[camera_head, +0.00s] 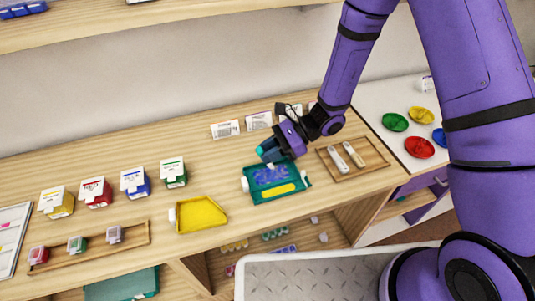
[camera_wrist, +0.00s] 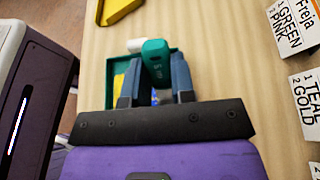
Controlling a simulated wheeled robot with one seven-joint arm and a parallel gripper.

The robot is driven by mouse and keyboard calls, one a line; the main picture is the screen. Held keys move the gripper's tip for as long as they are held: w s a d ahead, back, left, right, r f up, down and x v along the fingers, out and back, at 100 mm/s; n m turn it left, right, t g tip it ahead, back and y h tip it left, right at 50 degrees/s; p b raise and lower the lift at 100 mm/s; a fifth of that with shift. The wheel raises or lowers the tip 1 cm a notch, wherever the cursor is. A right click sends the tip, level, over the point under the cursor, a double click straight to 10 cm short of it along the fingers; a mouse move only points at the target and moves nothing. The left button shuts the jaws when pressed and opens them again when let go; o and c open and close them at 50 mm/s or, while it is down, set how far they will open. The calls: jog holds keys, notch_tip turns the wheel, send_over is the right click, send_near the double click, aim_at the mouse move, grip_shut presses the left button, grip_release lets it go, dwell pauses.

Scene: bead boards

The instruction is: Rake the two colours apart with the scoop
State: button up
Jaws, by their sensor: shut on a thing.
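A teal tray (camera_head: 262,197) lies on the wooden table, with a white round part at its left side. Blue-violet beads (camera_head: 268,175) are spread across its back part, and a yellow band (camera_head: 278,191), apparently beads, lies along its front. My gripper (camera_head: 270,154) is above the tray's back edge. In the wrist view my gripper (camera_wrist: 155,88) is shut on a teal scoop (camera_wrist: 155,56), whose handle stands up between the fingers. The scoop's lower end is hidden, so I cannot tell whether it touches the beads. The tray (camera_wrist: 117,72) is partly hidden behind the scoop and fingers.
A yellow tray (camera_head: 201,214) lies to the left. A wooden tray (camera_head: 376,154) with two pale tools is close on the right. Label cards (camera_head: 258,121) stand behind. Several bead boxes (camera_head: 95,192) and a wooden rack (camera_head: 134,239) are farther left. The table's front edge is near.

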jog(key=shift+w+d, duration=0.2)
jog(key=shift+d, duration=0.45)
jog(key=shift+w+d, duration=0.15)
jog(key=shift+d, duration=0.5)
jog(key=shift+s+d, duration=0.2)
jog(key=shift+s, duration=0.65)
jog(key=shift+s+d, duration=0.2)
jog(key=shift+s, duration=0.65)
jog(key=shift+w+a, duration=0.35)
jog(key=shift+w, duration=0.5)
jog(key=shift+s+a, duration=0.3)
jog(key=shift+a, duration=0.7)
jog(key=shift+s+a, duration=0.35)
jog(key=shift+a, duration=0.7)
jog(key=shift+s+a, duration=0.3)
jog(key=shift+a, duration=0.7)
jog(key=shift+w+d, duration=0.35)
jog(key=shift+d, duration=0.8)
jog(key=shift+w+d, duration=0.3)
jog(key=shift+d, duration=0.8)
jog(key=shift+w+d, duration=0.35)
jog(key=shift+d, duration=0.8)
jog(key=shift+r, duration=2.45)
jog(key=shift+r, duration=0.1)
